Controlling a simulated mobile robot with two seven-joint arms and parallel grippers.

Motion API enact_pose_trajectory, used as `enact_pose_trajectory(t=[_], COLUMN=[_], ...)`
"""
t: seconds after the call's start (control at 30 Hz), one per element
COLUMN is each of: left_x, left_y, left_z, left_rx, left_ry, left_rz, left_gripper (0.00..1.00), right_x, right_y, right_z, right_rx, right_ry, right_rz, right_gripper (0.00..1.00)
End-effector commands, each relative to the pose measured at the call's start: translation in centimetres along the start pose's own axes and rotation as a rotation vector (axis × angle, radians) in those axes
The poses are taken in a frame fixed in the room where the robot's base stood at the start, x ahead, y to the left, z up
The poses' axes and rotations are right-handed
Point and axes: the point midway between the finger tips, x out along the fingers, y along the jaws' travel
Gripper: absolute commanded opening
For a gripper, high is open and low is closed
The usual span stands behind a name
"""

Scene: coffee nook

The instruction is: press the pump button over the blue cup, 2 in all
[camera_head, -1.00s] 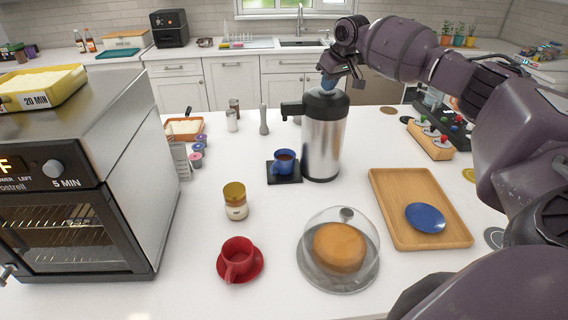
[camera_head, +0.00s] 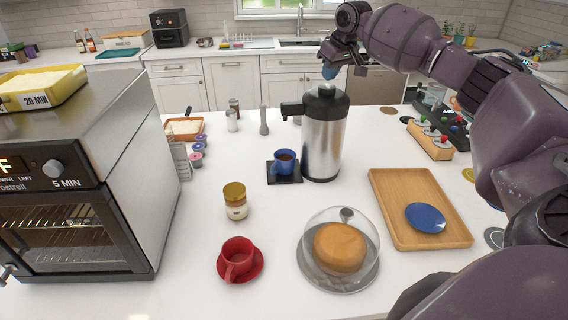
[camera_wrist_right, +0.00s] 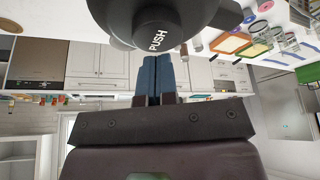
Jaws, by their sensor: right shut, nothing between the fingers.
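A steel pump pot (camera_head: 322,140) with a black top and spout stands upright on the white counter. Its pump button (camera_head: 327,89) is on top; in the right wrist view the button (camera_wrist_right: 158,38) reads PUSH. The blue cup (camera_head: 284,161) stands on a dark mat (camera_head: 283,178) below the spout, with brown liquid inside. My right gripper (camera_head: 329,72) is above the pot's top, fingers pointing down, with a small gap to the button. In the right wrist view its blue fingers (camera_wrist_right: 157,62) are together and empty. My left gripper is not in view.
A glass-domed cake (camera_head: 340,247), a red cup (camera_head: 238,258) and a small jar (camera_head: 235,200) stand in front. A wooden tray (camera_head: 390,201) with a blue dish (camera_head: 427,217) lies right. An oven (camera_head: 75,195) fills the left.

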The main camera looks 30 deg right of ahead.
Motion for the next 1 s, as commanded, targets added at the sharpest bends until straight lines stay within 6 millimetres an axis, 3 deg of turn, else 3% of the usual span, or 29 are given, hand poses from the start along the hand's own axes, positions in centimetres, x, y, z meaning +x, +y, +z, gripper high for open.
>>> enact_pose_trajectory(t=[0.57,1.0], left_x=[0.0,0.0], left_y=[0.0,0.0], left_z=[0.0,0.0], left_rx=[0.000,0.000], left_ry=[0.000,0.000], left_rz=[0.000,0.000], left_gripper=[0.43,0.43], right_x=[-0.1,-3.2], right_y=[0.0,0.0], right_z=[-0.1,-1.4], right_rx=[0.000,0.000], right_ry=[0.001,0.002], right_rz=[0.000,-0.001], right_gripper=[0.00,0.00])
